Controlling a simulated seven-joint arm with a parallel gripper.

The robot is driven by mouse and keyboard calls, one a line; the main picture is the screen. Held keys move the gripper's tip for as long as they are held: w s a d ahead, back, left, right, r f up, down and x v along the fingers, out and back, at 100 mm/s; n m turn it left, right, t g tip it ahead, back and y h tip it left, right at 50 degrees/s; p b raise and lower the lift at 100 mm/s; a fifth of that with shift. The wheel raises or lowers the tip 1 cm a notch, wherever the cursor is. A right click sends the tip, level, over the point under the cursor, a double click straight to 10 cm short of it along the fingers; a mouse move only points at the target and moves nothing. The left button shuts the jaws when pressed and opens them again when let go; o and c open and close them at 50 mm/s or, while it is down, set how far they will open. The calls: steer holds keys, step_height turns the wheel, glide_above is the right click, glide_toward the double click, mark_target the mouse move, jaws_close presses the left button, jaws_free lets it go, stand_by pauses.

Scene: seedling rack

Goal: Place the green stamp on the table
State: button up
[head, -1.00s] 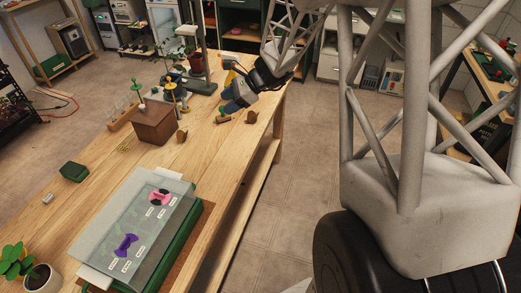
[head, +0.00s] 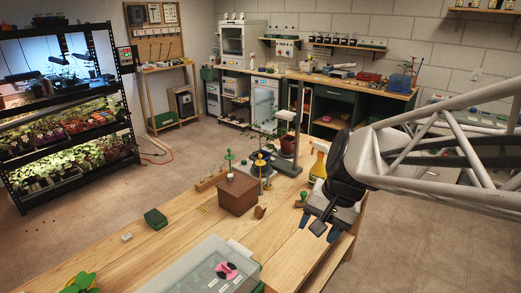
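A small pale piece with a green top (head: 304,196) lies on the wooden table (head: 185,240), just left of my gripper; it looks like the green stamp, but it is too small to be sure. My gripper (head: 319,230) hangs low over the right part of the table, pointing down. Its two blue fingers look apart, with a dark part between them in the picture. I see nothing held, though the gap is partly hidden. A thin stem with a green top (head: 229,157) stands at the brown box (head: 238,196).
A yellow bottle (head: 318,166) and a stand with a grey column (head: 299,125) are behind my gripper. A yellow-topped stem (head: 261,161), a brown round piece (head: 260,212) and a green box (head: 156,219) are further left. A clear-lidded tray (head: 205,262) lies in front.

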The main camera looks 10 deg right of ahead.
steer(key=s+d+r+n+t+h, duration=0.1)
steer(key=s+n+h, duration=0.2)
steer(key=s, duration=0.6)
steer(key=shift+s+d+r+n, duration=0.2)
steer(key=shift+s+n, duration=0.1)
steer(key=shift+n, duration=0.9)
